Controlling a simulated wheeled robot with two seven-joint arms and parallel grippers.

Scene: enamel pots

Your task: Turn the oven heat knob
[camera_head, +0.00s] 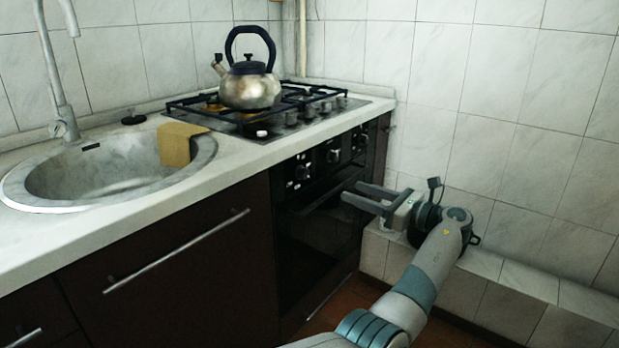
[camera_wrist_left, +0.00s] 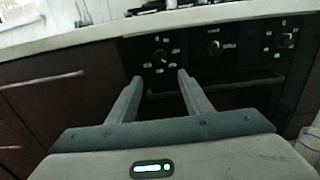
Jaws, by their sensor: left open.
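The black oven front (camera_head: 318,235) has three round knobs in a row along its top, with pale markings around them. They are a left knob (camera_head: 302,172), a middle knob (camera_head: 333,156) and a right knob (camera_head: 361,140); I cannot tell which sets the heat. My left gripper (camera_head: 352,190) is open and empty in front of the oven, below the knob row. In the left wrist view, the left knob (camera_wrist_left: 160,56) shows just beyond and above the gap between my fingertips (camera_wrist_left: 160,77). The fingers look apart from it. My right gripper is not in view.
A kettle (camera_head: 250,88) stands on the gas hob (camera_head: 345,105) above the oven. The oven handle (camera_wrist_left: 235,86) crosses below the knobs. A tiled wall (camera_head: 500,130) and low ledge (camera_head: 500,275) bound the right.

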